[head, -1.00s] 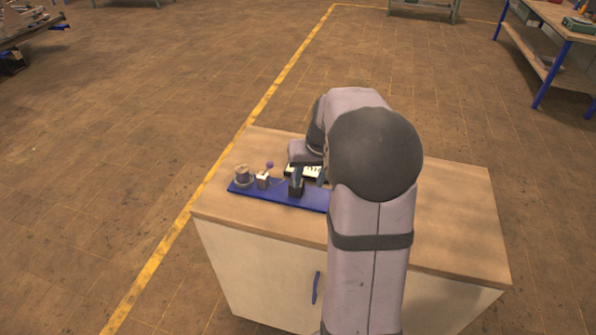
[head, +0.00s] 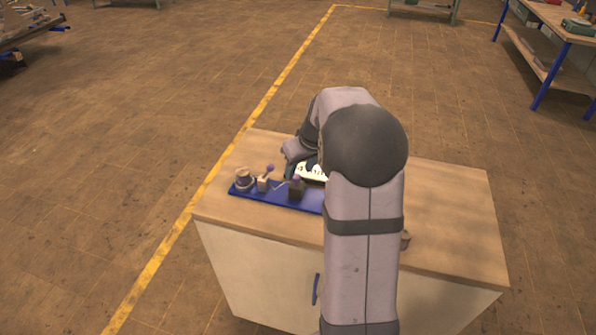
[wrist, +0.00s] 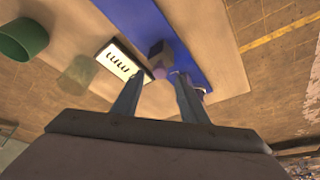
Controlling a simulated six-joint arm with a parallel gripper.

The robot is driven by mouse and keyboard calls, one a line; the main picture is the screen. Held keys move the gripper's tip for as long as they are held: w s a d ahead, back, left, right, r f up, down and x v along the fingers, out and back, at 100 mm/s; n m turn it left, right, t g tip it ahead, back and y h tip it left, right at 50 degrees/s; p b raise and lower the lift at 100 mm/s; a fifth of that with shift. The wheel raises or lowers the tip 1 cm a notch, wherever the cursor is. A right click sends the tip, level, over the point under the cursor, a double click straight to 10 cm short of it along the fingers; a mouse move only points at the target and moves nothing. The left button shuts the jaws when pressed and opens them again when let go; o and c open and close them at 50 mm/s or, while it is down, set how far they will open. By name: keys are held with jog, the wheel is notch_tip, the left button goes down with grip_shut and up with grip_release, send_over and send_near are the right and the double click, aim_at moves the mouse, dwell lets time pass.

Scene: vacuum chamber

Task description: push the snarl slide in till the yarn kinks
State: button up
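A blue board (head: 278,196) lies on the cabinet top and also shows in the wrist view (wrist: 142,12). It carries a round tan spool (head: 243,179) at its left end, a pale block (head: 263,185) with a purple ball knob (head: 269,168), and a dark block (head: 296,189). A thin pale yarn (head: 279,186) shows between the blocks; I cannot tell whether it is kinked. I cannot tell for sure which part is the snarl slide. My gripper (wrist: 160,76) is open, its fingers apart, near a block (wrist: 161,50) with a purple part. The board's right end is hidden by my arm.
A white card with black marks (wrist: 118,61) lies behind the board. A green cup (wrist: 24,38) and a pale see-through cup (wrist: 79,73) stand beyond it. A small brown object (head: 405,240) sits right of my arm. The right cabinet top (head: 455,215) is clear.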

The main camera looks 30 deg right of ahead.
aim_at(296, 177)
jog(key=shift+p+x, duration=0.4)
jog(key=shift+x, duration=1.35)
grip_shut()
jog(key=shift+a, duration=0.1)
